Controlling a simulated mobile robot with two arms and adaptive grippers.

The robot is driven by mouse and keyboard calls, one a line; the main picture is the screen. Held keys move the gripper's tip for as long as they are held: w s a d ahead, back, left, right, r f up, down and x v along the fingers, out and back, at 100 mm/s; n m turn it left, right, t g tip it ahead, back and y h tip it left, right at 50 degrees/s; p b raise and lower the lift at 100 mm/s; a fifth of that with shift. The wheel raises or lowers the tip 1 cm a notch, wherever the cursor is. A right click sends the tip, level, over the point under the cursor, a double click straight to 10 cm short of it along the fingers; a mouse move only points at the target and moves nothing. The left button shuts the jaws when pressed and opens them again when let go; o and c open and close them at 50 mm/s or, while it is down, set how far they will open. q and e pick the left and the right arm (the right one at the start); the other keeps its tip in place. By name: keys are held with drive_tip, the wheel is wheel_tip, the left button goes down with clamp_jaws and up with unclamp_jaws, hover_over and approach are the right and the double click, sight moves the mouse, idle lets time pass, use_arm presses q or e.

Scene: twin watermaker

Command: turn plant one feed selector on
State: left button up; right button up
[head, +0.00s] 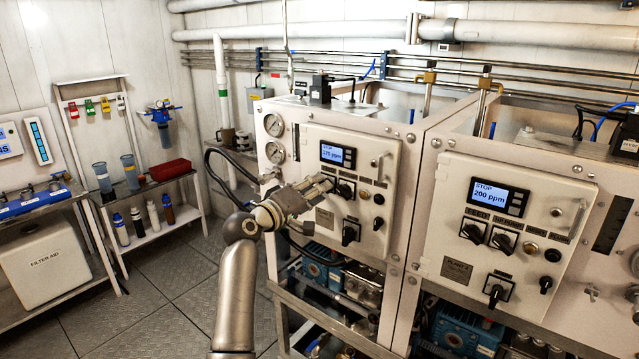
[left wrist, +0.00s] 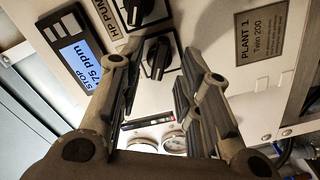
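The plant one panel (head: 375,168) is the left of two white panels, and its display (head: 338,155) reads STOP. My left gripper (head: 328,184) is in front of this panel and hides its feed selector in the head view. In the left wrist view the black feed selector (left wrist: 157,57) sits on a square plate beside the HP pump selector (left wrist: 141,10). My left gripper (left wrist: 157,76) is open there, with the selector showing beyond and between its fingertips. I cannot tell whether the fingers touch it. The HP pump selector (head: 346,189) shows just right of the gripper. My right gripper is out of view.
A similar panel (head: 500,232) with its own selectors stands to the right. Another black selector (head: 350,232) is lower on the plant one panel. Two gauges (head: 275,138) are left of it. Shelves with bottles and a red tray (head: 168,170) stand at the left, with open floor between.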

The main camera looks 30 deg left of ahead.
use_arm(q)
drive_tip(key=shift+w+d, duration=0.1)
drive_tip(key=shift+w, duration=0.8)
drive_tip(key=shift+c, duration=0.5)
drive_tip(key=shift+s, duration=0.1)
clamp_jaws()
